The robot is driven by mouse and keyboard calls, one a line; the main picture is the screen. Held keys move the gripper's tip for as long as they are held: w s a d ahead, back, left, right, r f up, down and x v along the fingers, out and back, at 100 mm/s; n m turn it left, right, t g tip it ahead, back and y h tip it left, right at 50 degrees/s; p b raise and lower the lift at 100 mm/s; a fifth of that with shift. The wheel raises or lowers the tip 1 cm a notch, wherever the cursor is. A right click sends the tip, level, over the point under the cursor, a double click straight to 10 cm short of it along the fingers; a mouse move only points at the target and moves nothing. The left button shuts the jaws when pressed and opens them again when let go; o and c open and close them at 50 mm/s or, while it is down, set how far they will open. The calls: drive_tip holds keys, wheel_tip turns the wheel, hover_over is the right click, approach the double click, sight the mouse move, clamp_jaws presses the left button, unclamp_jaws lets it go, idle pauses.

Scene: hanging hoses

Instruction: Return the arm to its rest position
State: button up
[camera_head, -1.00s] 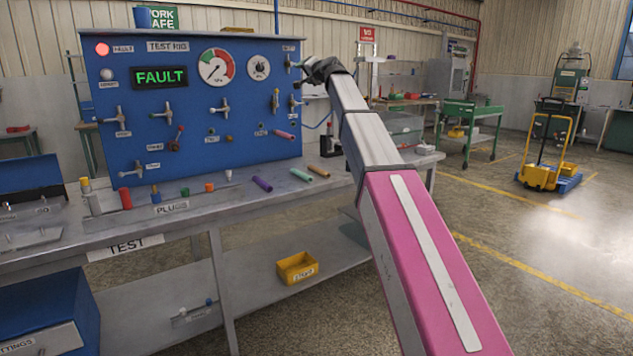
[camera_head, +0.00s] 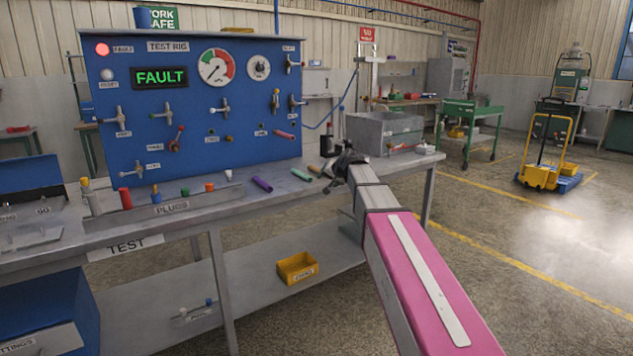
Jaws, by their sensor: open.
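My arm (camera_head: 420,265), pink and grey, reaches from the lower right toward the right part of the workbench. My gripper (camera_head: 333,178) is dark and small at its far end, low over the bench top near the short coloured hoses. Its jaws look spread, and I see nothing held between them. I cannot tell whether it touches the bench.
The blue test rig (camera_head: 190,105) stands on the workbench (camera_head: 220,215), its screen reading FAULT. A purple hose (camera_head: 262,184), a green hose (camera_head: 301,173) and a grey bin (camera_head: 385,132) are near the gripper.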

drive_tip(key=s+d+f+g+h, duration=0.2)
drive_tip(key=s+d+f+g, duration=0.1)
drive_tip(key=s+f, duration=0.8)
drive_tip(key=s+d+f+n+g+h, duration=0.1)
drive_tip(key=s+d+f+g, duration=0.2)
drive_tip(key=s+d+f, duration=0.3)
drive_tip(key=s+d+f+g+h, duration=0.2)
drive_tip(key=s+d+f, duration=0.3)
drive_tip(key=s+f, duration=1.1)
drive_tip(key=shift+s+n+g+h, duration=0.3)
drive_tip(key=shift+s+n+g, duration=0.1)
drive_tip(key=shift+s, duration=0.6)
